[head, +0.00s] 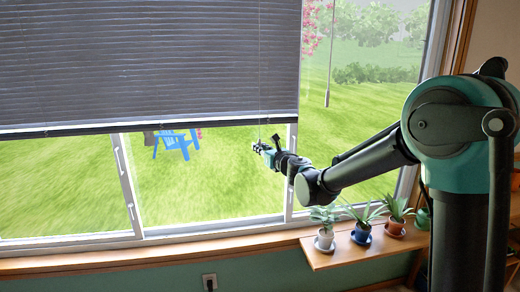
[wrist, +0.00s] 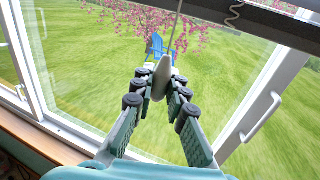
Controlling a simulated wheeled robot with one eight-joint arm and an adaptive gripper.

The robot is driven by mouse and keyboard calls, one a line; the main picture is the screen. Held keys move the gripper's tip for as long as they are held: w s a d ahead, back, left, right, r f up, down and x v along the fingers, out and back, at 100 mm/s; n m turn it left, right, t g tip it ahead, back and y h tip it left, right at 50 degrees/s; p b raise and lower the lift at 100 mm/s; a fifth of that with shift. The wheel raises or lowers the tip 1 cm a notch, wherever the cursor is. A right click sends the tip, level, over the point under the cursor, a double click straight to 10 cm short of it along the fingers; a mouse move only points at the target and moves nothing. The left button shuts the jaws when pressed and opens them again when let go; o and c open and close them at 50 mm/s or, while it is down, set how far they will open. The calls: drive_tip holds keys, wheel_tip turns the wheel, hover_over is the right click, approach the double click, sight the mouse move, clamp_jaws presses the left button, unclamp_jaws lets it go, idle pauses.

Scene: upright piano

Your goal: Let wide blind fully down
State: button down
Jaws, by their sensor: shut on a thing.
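The wide grey slatted blind (head: 150,60) hangs over the upper part of the window in the head view. Its dark bottom rail (head: 90,129) sits about midway down, tilting slightly in the picture. In the wrist view a dark rail (wrist: 285,22) crosses the top right. A thin cord hangs in front of the blind's right part, down to my gripper (head: 264,147). In the wrist view the cord ends in a pale tapered pull (wrist: 162,78), and my gripper (wrist: 163,88) is shut on it. The fingertips flank the pull on both sides.
Three potted plants (head: 362,233) stand on a wooden shelf (head: 322,259) below my arm. The window sill (head: 180,243) runs along the bottom. White window handles (wrist: 262,118) stick out at the frame. The air around my gripper looks clear.

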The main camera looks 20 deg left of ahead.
drive_tip(key=shift+s+a, duration=0.1)
drive_tip(key=a, duration=0.1)
drive_tip(key=s+a, duration=0.2)
drive_tip(key=a, duration=0.1)
drive_tip(key=shift+s+f, duration=0.25)
drive_tip(key=shift+f, duration=0.05)
idle(0.4)
wheel_tip(320, 180, up, 9)
idle(0.6)
drive_tip(key=shift+a, duration=0.1)
wheel_tip(320, 180, up, 9)
idle(0.4)
wheel_tip(320, 180, up, 9)
idle(0.7)
